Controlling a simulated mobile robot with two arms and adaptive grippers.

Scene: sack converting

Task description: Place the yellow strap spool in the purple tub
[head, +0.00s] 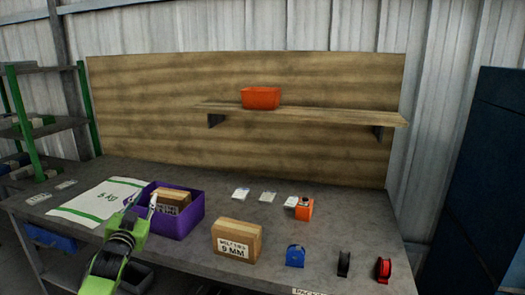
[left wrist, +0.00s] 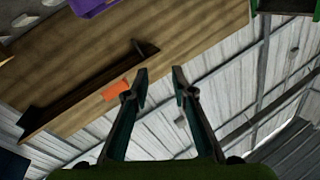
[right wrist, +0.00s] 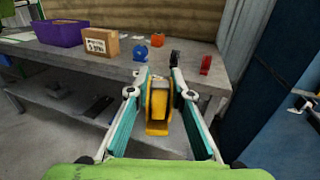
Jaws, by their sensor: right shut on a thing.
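The purple tub (head: 180,224) stands on the workbench with a small cardboard box (head: 173,199) inside; the tub also shows in the right wrist view (right wrist: 57,34). The yellow strap spool (right wrist: 158,104) is between the fingers of my right gripper (right wrist: 160,82), which is shut on it in front of the bench edge. The right gripper and the spool are not in the head view. My left gripper (head: 141,203) is at the tub's left side in the head view. Its fingers are apart and empty in the left wrist view (left wrist: 159,76).
A cardboard box (head: 237,241) stands right of the tub. Blue (head: 295,256), black (head: 343,263) and red (head: 383,269) dispensers line the front right. An orange item (head: 304,209) and labels lie behind. A white sack (head: 97,203) lies left. An orange bin (head: 261,98) sits on the shelf.

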